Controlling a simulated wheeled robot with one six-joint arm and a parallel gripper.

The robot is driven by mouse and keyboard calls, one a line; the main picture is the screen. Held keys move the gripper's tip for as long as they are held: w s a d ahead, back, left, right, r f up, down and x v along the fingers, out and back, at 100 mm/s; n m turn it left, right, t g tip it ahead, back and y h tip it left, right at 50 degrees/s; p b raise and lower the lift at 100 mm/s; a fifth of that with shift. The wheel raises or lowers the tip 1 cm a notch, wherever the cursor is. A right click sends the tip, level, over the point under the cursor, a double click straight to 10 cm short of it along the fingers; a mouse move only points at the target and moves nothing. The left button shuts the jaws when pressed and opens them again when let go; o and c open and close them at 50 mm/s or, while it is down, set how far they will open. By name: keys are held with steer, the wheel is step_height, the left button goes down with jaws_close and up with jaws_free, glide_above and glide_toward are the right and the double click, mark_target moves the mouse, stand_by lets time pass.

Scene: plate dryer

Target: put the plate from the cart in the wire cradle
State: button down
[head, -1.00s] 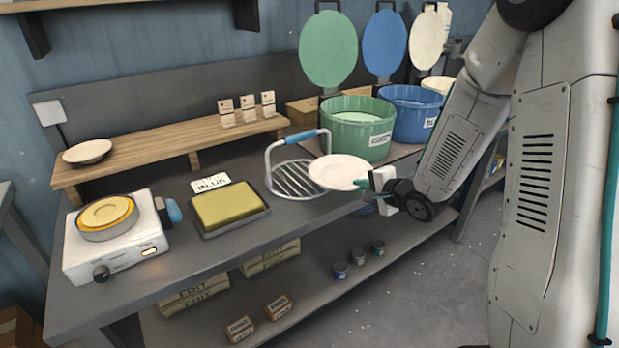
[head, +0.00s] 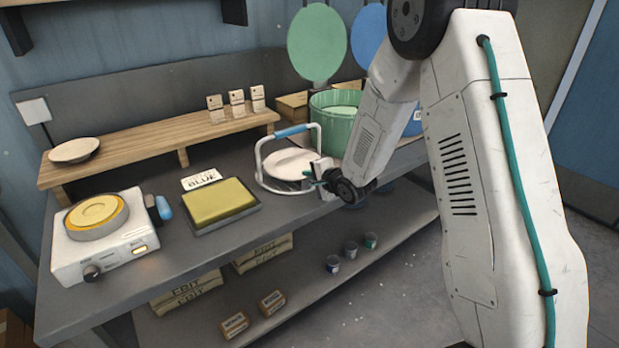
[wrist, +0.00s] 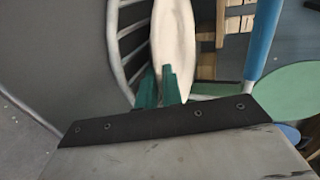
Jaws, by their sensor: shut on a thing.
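The plate (head: 290,161) is white and round. My gripper (head: 310,177) is shut on its right edge. In the head view the plate lies within the outline of the wire cradle (head: 262,172), below its blue handle (head: 293,131). In the wrist view the plate (wrist: 172,40) stands out from between my green fingertips (wrist: 157,88), with the cradle's grey wires (wrist: 134,48) to its left and the blue handle (wrist: 263,38) to its right. I cannot tell whether the plate touches or rests on the wires. The cart is not visible.
A wooden riser (head: 120,165) holds a shallow dish (head: 74,150) and several small cards. A yellow sponge-like block on a tray (head: 220,202) and a hot plate (head: 100,235) stand left of the cradle. A green bin (head: 336,125) stands behind it.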

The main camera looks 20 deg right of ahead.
steer(key=shift+f, duration=0.15)
steer(key=c, duration=1.8)
jaws_free()
